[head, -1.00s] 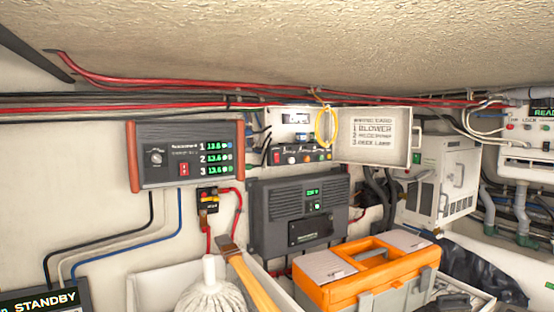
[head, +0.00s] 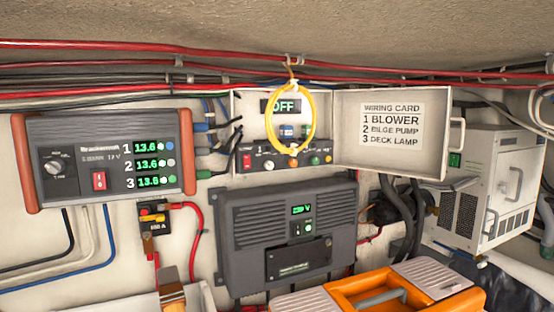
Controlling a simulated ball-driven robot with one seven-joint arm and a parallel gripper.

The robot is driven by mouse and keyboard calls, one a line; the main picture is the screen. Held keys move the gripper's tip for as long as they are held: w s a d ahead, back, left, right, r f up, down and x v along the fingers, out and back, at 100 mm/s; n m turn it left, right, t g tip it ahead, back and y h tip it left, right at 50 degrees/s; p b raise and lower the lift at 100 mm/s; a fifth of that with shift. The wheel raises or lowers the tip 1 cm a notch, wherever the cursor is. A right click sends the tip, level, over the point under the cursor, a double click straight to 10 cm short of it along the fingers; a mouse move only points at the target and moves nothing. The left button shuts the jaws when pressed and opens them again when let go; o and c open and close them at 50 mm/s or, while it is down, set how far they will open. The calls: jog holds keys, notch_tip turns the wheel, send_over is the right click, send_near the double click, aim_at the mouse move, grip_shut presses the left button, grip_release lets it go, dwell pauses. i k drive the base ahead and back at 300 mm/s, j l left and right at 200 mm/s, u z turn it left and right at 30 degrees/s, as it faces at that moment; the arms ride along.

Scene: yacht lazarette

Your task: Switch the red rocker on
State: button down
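A red rocker (head: 99,181) sits low on the front of a dark grey charger unit (head: 80,130) with red-brown end caps, at the left. Beside it are a round knob and three green 13.6 readouts. An open white box (head: 236,120) at the centre has a small panel with another small red switch (head: 247,161), a white knob and coloured buttons. Its display (head: 282,105) reads OFF. The position of either red switch is too small to tell. My gripper is not in view.
A yellow loop (head: 272,125) hangs in front of the white box, partly covering its panel. The box's lid (head: 390,160) is swung open to the right, with a wiring card. A grey unit (head: 285,240) and orange toolbox (head: 350,300) are below. Red cables (head: 130,47) run above.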

aim_at(247, 158)
jog(key=i+l, duration=0.4)
jog(key=i+l+u, duration=0.1)
jog(key=i+l, duration=0.25)
jog(key=l, duration=0.15)
